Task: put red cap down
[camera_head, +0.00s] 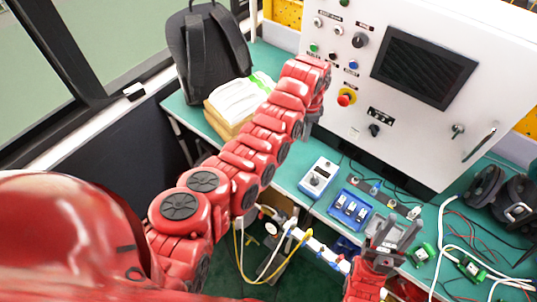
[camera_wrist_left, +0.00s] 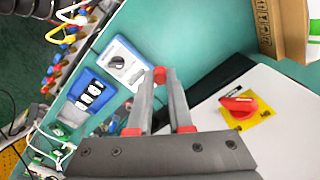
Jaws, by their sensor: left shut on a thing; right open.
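A small red cap (camera_wrist_left: 160,75) sits at the tips of my left gripper's fingers in the left wrist view. My left gripper (camera_wrist_left: 163,82) is shut on it. In the head view my left gripper (camera_head: 309,126) is in front of the white cabinet's lower left part, above the green table; the cap is hidden there. The wrist view shows the blue-and-white knob box (camera_wrist_left: 123,65) to the left of the fingers. My right gripper (camera_head: 393,236) is open and empty, fingers pointing up, at the table's front edge.
The white cabinet (camera_head: 431,130) bears a red knob on yellow (camera_head: 346,97). The knob box (camera_head: 317,178) and a blue tray (camera_head: 351,210) stand before it. Green terminal blocks, loose cables and a black headset-like item (camera_head: 487,188) lie right. A backpack (camera_head: 208,50) and cardboard box (camera_head: 234,105) stand left.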

